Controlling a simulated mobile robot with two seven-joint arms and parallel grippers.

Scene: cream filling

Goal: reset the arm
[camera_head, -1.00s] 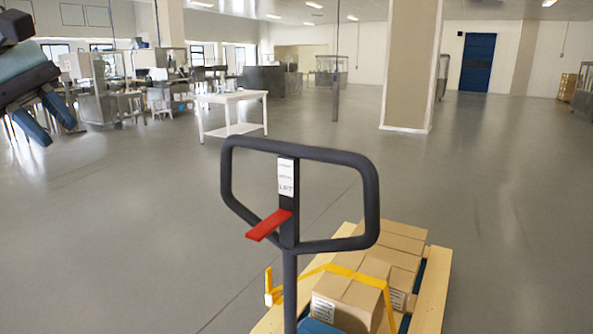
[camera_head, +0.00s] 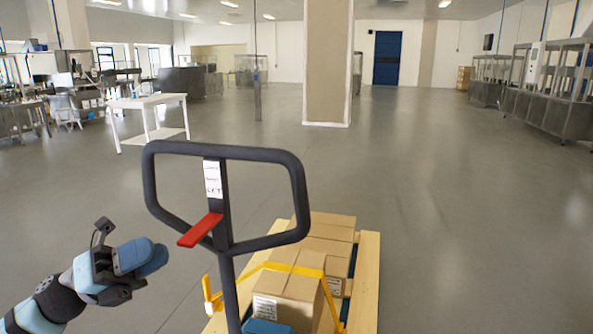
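My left arm comes in from the lower left, and my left gripper (camera_head: 152,258) points right, just left of the pallet jack's post. Its blue fingers overlap from this angle, so I cannot tell whether they are apart. Nothing shows in it. It looks apart from the dark looped handle (camera_head: 300,200) of the pallet jack, which stands upright in front of me with a red lever (camera_head: 200,230).
Cardboard boxes (camera_head: 325,230) with a yellow strap (camera_head: 270,266) lie on a wooden pallet (camera_head: 366,285) behind the handle. A white table (camera_head: 148,102) stands at the back left, a pillar (camera_head: 328,60) at the back centre. Steel racks (camera_head: 550,90) line the right. The floor between is clear.

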